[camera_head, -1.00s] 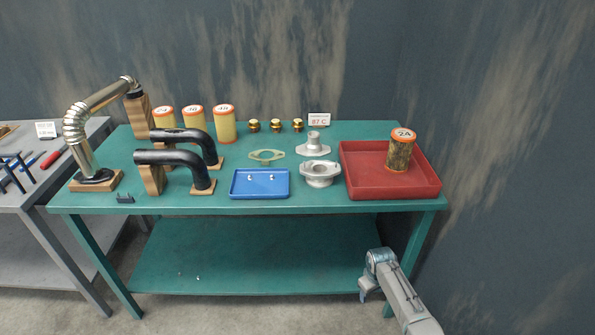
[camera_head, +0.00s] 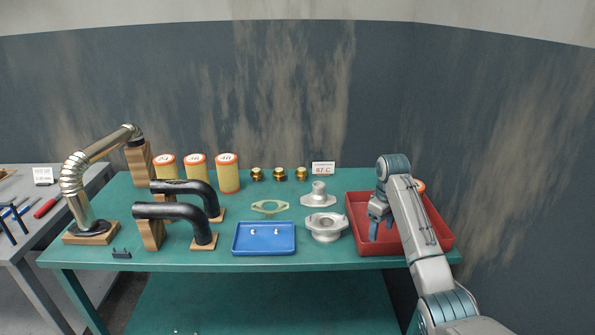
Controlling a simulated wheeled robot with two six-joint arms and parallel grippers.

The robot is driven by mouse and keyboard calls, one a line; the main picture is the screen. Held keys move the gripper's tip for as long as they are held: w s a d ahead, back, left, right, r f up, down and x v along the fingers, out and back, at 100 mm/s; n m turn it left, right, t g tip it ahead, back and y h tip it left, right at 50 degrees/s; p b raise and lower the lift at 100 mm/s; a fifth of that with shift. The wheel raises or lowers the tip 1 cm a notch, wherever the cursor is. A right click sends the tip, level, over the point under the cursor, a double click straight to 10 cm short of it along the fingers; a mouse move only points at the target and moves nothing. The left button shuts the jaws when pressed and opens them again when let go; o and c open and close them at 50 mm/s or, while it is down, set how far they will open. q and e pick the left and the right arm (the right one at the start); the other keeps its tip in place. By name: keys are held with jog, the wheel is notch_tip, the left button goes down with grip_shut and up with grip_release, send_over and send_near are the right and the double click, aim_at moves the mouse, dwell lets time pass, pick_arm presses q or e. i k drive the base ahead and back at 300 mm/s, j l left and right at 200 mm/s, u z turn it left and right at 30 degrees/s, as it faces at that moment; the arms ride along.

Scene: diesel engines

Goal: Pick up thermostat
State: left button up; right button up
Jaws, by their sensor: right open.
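Several small brass thermostats stand in a row at the back of the green table, next to a white sign that appears to read 87 C (camera_head: 323,168). They are a left one (camera_head: 257,174), a middle one (camera_head: 279,174) and a right one (camera_head: 301,174). My right gripper (camera_head: 378,228) is open, pointing down over the red tray (camera_head: 437,222), to the right of and nearer than the thermostats. My right arm hides most of the orange-topped filter in that tray. My left gripper is not in view.
A grey housing (camera_head: 325,228) and a grey cover (camera_head: 318,196) stand left of the red tray. A blue tray (camera_head: 264,249) with small bolts, a pale green gasket (camera_head: 269,207), black pipes (camera_head: 172,211) and orange-topped filters (camera_head: 227,174) fill the table's middle and left.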

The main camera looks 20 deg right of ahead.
aim_at(302, 172)
jog(key=i+j, duration=0.15)
jog(key=i, duration=0.45)
jog(key=i+j, duration=0.15)
jog(key=i, duration=0.45)
jog(key=i+j, duration=0.15)
jog(key=i, duration=0.4)
